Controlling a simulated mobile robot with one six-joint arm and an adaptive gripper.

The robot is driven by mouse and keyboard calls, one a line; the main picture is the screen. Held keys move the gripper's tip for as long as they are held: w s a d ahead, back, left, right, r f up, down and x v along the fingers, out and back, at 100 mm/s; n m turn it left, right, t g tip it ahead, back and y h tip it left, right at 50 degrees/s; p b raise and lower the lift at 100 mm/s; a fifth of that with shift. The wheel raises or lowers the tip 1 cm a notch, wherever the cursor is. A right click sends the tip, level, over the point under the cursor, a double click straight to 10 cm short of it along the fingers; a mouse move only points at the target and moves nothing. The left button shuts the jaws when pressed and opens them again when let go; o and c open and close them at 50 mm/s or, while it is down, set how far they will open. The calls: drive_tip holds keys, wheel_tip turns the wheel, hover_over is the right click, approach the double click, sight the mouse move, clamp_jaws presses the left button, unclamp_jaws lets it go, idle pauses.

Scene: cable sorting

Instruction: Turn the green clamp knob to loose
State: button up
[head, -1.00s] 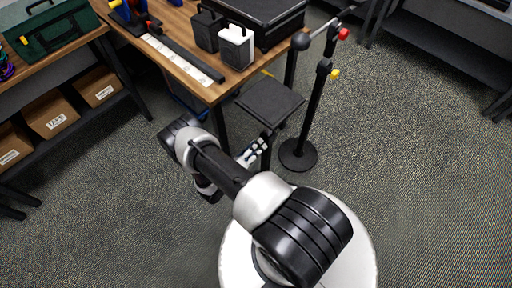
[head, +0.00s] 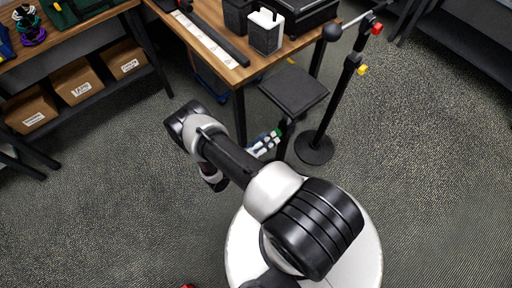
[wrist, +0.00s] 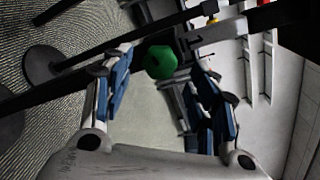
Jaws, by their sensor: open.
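The green clamp knob (wrist: 160,62) is round and faceted. In the wrist view it lies ahead of my gripper (wrist: 165,76), between the lines of its two open fingers. The fingers have blue pads, and the gap between them is empty on my side of the knob. In the head view a small bit of green (head: 280,131) shows at the tip of my gripper (head: 266,142), below a black square platform (head: 294,90). My arm hides part of the gripper there. I cannot tell whether a finger touches the knob.
A black stand (head: 314,149) with a yellow knob (head: 362,69) and a red knob (head: 377,28) rises right of the platform. A wooden table (head: 238,72) stands behind, with a white-fronted box (head: 266,30) on it. The carpet at left is clear.

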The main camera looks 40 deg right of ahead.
drive_tip(key=s+a, duration=0.1)
drive_tip(key=a, duration=0.7)
drive_tip(key=shift+r, duration=0.35)
drive_tip(key=shift+a, duration=0.1)
